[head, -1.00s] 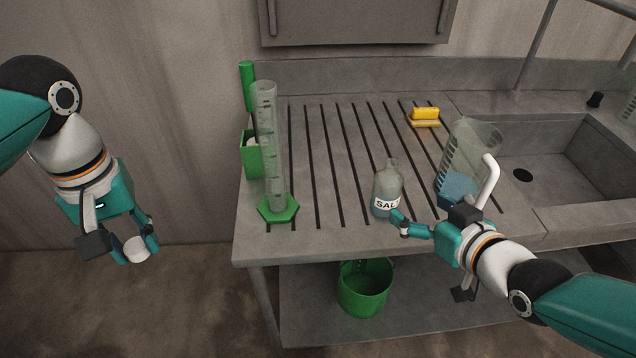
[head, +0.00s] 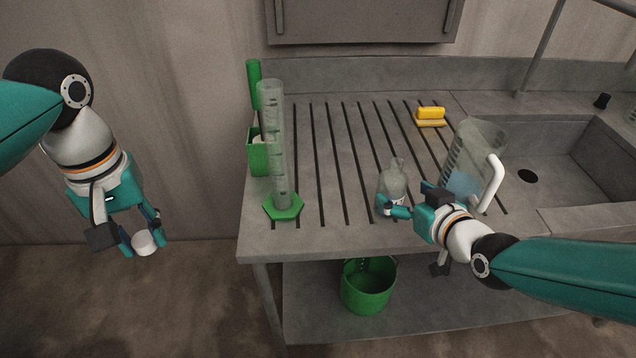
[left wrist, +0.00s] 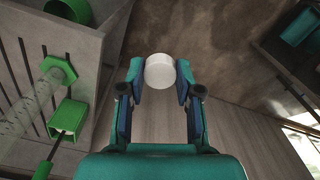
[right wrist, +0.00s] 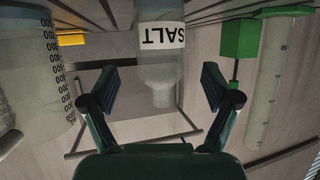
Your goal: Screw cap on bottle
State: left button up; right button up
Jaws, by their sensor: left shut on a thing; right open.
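The white cap (head: 144,242) is held between the fingertips of my left gripper (head: 142,246), off the left side of the counter. In the left wrist view the cap (left wrist: 160,71) sits between both fingers. The clear bottle (head: 394,181) with a "SALT" label stands upright on the slatted drainboard, its neck bare. My right gripper (head: 400,212) is open at the bottle's front, partly hiding the label. In the right wrist view the bottle (right wrist: 161,65) appears upside down between the open fingers, beyond their tips; I cannot tell whether they touch it.
A measuring cylinder (head: 272,150) on a green base and a green brush holder (head: 259,155) stand left of the bottle. A clear jug (head: 473,150) stands close on its right. A yellow sponge (head: 431,114) lies behind. A green bucket (head: 367,287) is below.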

aim_at(392, 185)
jog(key=shift+w, duration=0.1)
pick_arm(q)
jog(key=shift+r, duration=0.2)
pick_arm(e)
jog(key=shift+w+a+f, duration=0.1)
jog(key=shift+w, duration=0.15)
pick_arm(q)
jog(key=shift+r+p, duration=0.4)
jog(key=shift+p, duration=0.25)
pick_arm(e)
jog(key=shift+x, duration=2.2)
jog(key=c, duration=1.3)
